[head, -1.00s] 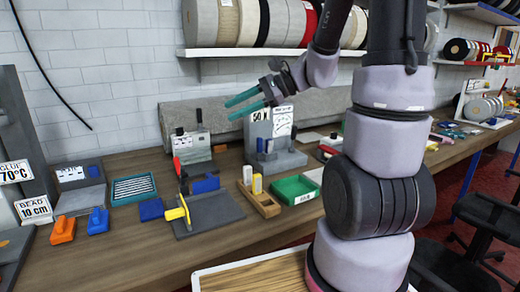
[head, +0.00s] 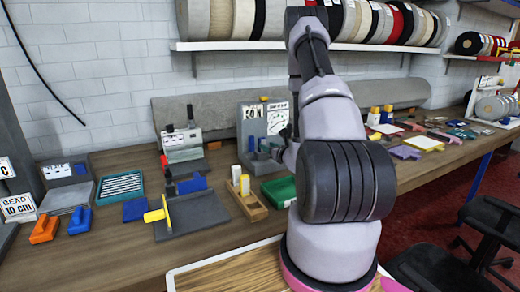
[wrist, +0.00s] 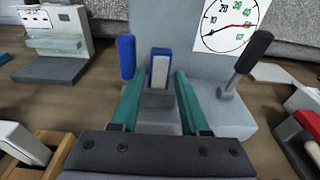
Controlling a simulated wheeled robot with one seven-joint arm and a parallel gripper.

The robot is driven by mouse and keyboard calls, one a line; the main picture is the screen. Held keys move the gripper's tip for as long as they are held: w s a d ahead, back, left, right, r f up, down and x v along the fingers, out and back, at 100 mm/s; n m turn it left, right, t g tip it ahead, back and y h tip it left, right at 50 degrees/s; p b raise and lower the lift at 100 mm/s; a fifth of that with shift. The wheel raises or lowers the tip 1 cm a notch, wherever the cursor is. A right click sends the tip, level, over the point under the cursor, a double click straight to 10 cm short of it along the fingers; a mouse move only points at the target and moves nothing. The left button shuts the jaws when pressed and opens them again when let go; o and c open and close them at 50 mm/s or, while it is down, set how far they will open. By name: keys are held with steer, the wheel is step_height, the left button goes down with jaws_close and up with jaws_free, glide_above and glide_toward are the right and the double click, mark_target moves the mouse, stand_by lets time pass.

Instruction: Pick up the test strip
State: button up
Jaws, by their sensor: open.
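The pale strip with a blue edge (wrist: 160,70), which looks like the test strip, stands upright in the grey tester (wrist: 218,112) in the wrist view. My gripper (wrist: 158,85) is open, with its two teal fingers pointing at the strip, one toward each side of it. I cannot tell whether the fingers touch it. The tester (head: 250,118) with its round dial also shows in the head view, where my arm hides the fingers and part of the tester.
A blue-handled post (wrist: 126,57) stands close to the left finger, and a black-handled lever (wrist: 246,62) rises at the right. In the head view, a wooden block holder (head: 249,207) and a green tray (head: 280,191) stand in front of the tester.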

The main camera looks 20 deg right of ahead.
mark_target(259, 142)
steer(key=w, duration=0.3)
steer(key=w+f, duration=0.1)
steer(key=w, duration=0.4)
steer(key=shift+w+a+f, duration=0.1)
steer(key=shift+w+f, duration=0.05)
steer(key=shift+w, duration=0.25)
jaws_close()
